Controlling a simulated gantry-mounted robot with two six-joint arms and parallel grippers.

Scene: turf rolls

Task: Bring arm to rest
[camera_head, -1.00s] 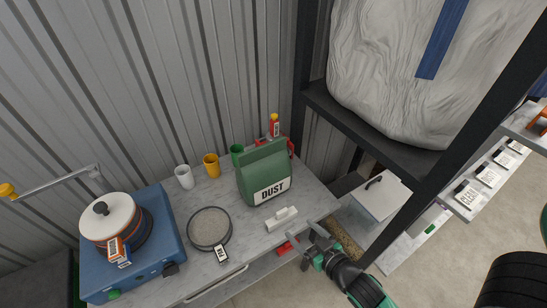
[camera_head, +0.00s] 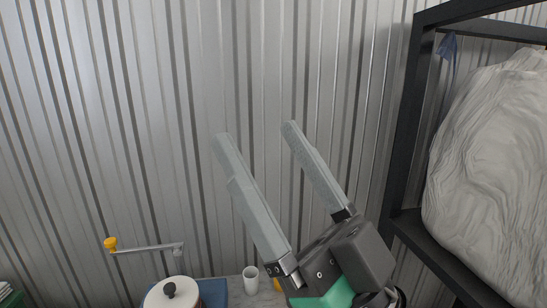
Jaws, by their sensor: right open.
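My right gripper (camera_head: 255,132) is raised in the middle of the head view, in front of the corrugated wall. Its two long grey fingers point up and to the left and stand wide apart. Nothing is between them. Its dark body with a green part shows at the bottom, right of centre. My left gripper is not in view.
The corrugated metal wall (camera_head: 130,120) fills the back. A dark shelf frame (camera_head: 408,130) with a big wrapped grey bundle (camera_head: 490,165) stands at right.

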